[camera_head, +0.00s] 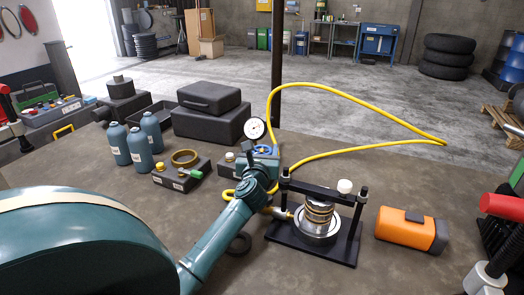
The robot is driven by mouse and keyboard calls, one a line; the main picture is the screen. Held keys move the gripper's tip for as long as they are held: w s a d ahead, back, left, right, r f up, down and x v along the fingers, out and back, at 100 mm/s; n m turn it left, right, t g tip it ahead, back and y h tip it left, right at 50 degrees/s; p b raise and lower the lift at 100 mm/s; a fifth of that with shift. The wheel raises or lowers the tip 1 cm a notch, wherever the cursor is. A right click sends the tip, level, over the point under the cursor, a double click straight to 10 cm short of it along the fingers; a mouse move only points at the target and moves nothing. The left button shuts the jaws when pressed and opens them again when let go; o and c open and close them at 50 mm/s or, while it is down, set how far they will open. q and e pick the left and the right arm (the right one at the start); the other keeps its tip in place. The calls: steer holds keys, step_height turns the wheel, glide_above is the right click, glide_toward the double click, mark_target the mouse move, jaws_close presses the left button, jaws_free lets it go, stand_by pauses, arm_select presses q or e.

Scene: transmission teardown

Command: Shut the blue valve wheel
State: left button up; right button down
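The blue valve wheel (264,149) sits on top of a small valve block just below the round white pressure gauge (255,128), near the middle of the table. It is small here and partly hidden by my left arm. My teal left arm reaches in from the lower left. My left gripper (249,153) is dark and lies at the left side of the wheel, apparently close to it. I cannot tell whether its fingers touch the wheel or how far they are apart. My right gripper does not show.
A yellow hose (345,91) loops from the valve area to the right. A black press (313,242) holding a metal ring stack stands in front. Blue-grey bottles (138,148) and a grey block with a brass ring stand left. An orange-and-black case (405,230) lies right.

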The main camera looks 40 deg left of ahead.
arm_select(q)
steer(key=c, duration=0.4)
steer(key=shift+m+h, duration=0.4)
steer(key=m+t+h, duration=0.1)
steer(key=m+h, duration=0.1)
steer(key=h, duration=0.2)
steer(key=m+t+h, duration=0.2)
steer(key=m+h, duration=0.1)
steer(key=h, duration=0.1)
steer(key=shift+a, duration=0.15)
steer(key=shift+f+m+g+h+b, duration=0.1)
steer(key=shift+m+g+h+b, duration=0.2)
steer(key=shift+m+h, duration=1.25)
steer(key=shift+m+g+h+b, duration=0.25)
steer(key=shift+m+h, duration=0.7)
steer(key=shift+h, duration=1.2)
steer(key=o, duration=1)
